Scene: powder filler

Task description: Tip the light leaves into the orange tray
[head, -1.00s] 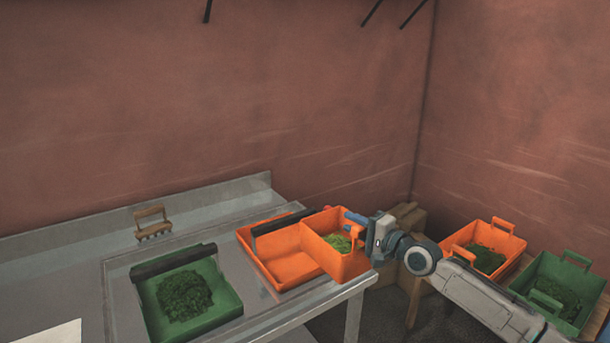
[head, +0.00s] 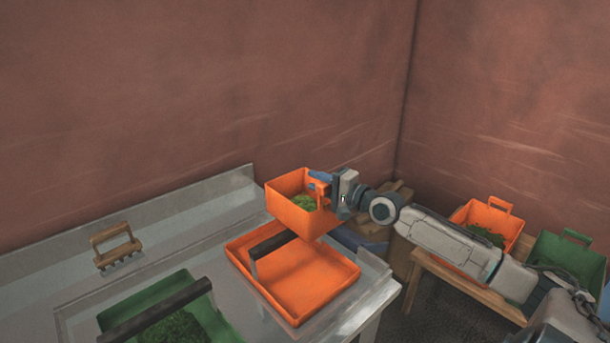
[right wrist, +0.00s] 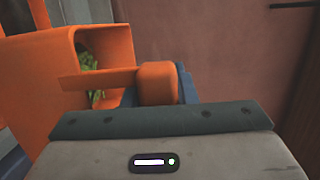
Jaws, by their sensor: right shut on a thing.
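An orange box (head: 298,212) with light green leaves (head: 305,202) inside is held above the back of the orange tray (head: 325,288). My right gripper (head: 322,186) is shut on the box's handle at its right side. In the right wrist view the orange box (right wrist: 40,90) shows with its handle (right wrist: 158,84) in the jaws, and some leaves (right wrist: 92,72) show inside. The box looks close to upright in the head view. The orange tray is flat on the table, with a dark bar handle (head: 272,245), and its visible floor is bare. My left gripper is in neither view.
A green tray (head: 222,325) with dark leaves (head: 180,328) sits at the front left of the metal table (head: 215,235). A wooden bench (head: 470,288) at right holds another orange box (head: 478,216) and a green box (head: 570,255).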

